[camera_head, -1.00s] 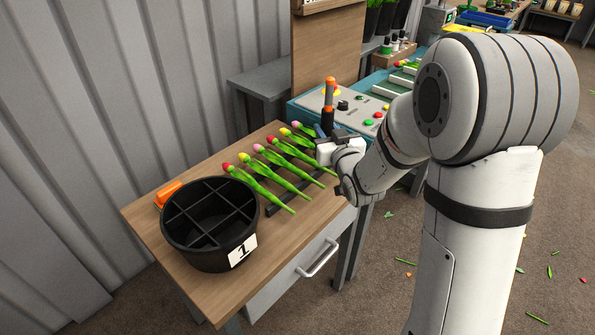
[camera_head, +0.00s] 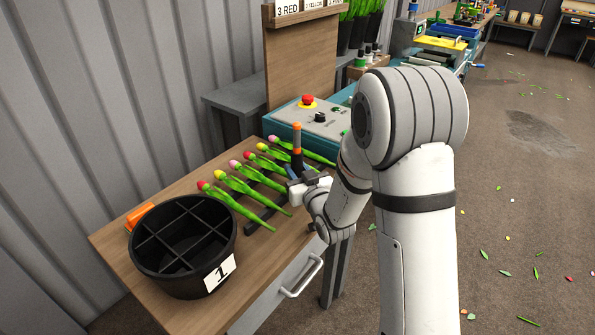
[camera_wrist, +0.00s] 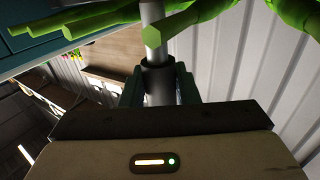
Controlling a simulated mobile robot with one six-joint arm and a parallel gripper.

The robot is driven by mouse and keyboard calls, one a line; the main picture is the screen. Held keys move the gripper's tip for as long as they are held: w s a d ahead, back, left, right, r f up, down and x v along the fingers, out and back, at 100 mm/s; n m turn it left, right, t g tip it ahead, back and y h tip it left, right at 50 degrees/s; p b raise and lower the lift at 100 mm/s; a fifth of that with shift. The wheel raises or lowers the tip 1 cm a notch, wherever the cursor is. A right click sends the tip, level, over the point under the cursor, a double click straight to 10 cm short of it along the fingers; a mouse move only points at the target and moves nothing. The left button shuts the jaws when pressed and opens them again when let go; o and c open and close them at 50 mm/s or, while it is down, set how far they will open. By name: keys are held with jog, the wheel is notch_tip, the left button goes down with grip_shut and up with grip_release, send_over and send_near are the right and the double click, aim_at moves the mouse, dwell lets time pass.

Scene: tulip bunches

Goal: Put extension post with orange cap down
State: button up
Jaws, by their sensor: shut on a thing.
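The extension post (camera_head: 297,158) is dark and upright, with an orange cap (camera_head: 296,127) on top. My gripper (camera_head: 297,181) is shut around its lower part, beside the tulip row at the right of the wooden table. In the wrist view the grey post (camera_wrist: 152,35) rises between my gripper's dark fingers (camera_wrist: 158,85). Green stems partly cross in front of it. The post's lower end is hidden in the head view, so I cannot tell whether it touches anything.
Several tulips (camera_head: 239,185) lie in a row across the wooden table (camera_head: 112,240). A black divided bucket (camera_head: 150,268) marked 1 stands at the front left, with an orange object (camera_head: 140,214) behind it. A control panel (camera_head: 318,120) stands behind the tulips.

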jog(key=shift+s+r, duration=0.1)
jog(key=shift+r, duration=0.05)
jog(key=shift+f+b, duration=0.7)
jog(key=shift+b, duration=0.35)
jog(key=shift+s, duration=0.1)
